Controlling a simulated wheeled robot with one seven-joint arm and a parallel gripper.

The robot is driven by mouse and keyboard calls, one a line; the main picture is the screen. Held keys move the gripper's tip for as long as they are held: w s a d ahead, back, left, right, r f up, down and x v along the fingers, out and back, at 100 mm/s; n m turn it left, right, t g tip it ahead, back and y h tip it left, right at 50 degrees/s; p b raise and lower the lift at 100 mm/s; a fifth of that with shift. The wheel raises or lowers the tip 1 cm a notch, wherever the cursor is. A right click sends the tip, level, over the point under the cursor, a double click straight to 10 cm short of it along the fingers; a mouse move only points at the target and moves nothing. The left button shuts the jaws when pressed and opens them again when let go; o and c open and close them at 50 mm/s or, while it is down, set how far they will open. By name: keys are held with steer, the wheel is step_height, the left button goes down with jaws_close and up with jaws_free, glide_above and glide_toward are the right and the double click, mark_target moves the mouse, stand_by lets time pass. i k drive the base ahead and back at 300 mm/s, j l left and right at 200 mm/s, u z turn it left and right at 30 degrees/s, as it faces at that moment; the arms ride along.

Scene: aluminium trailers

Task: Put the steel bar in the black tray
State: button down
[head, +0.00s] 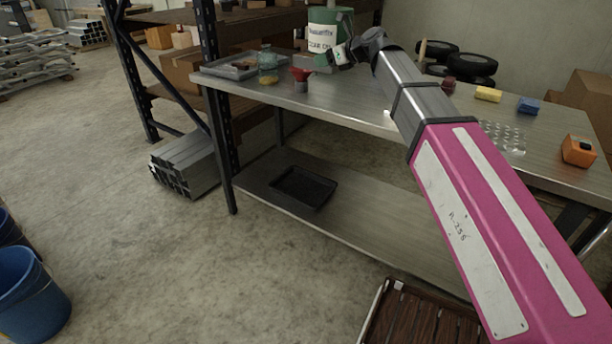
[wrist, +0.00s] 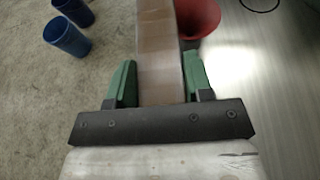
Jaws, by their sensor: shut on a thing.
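A long, flat, brownish-grey bar (wrist: 160,45), which I take for the steel bar, lies between the green fingers of my gripper (wrist: 160,75) in the wrist view. My gripper is shut on it, and its far end runs out of the top of the picture. In the head view my gripper (head: 341,56) is above the back of the workbench, in front of a green-and-white container; the bar cannot be made out there. The black tray (head: 303,187) lies on the lower shelf of the bench and looks empty.
The workbench (head: 365,115) holds a red funnel (head: 301,78), a glass jar (head: 267,66), a grey tray (head: 230,67) and an orange box (head: 578,150). The funnel also shows beside the bar in the wrist view (wrist: 200,18). The lower shelf (head: 350,215) is clear right of the black tray.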

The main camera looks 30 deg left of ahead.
mark_target(303, 189)
steer(key=k+j, duration=0.15)
steer(key=j, duration=0.3)
steer(key=k+j+z, duration=0.15)
steer(key=j, duration=0.3)
steer(key=k+j, duration=0.15)
steer(key=j, duration=0.25)
steer(key=k+j+z, duration=0.15)
steer(key=j, duration=0.3)
steer(key=k+j, duration=0.25)
steer(key=j, duration=0.15)
steer(key=k+j+z, duration=0.15)
steer(key=j, duration=0.25)
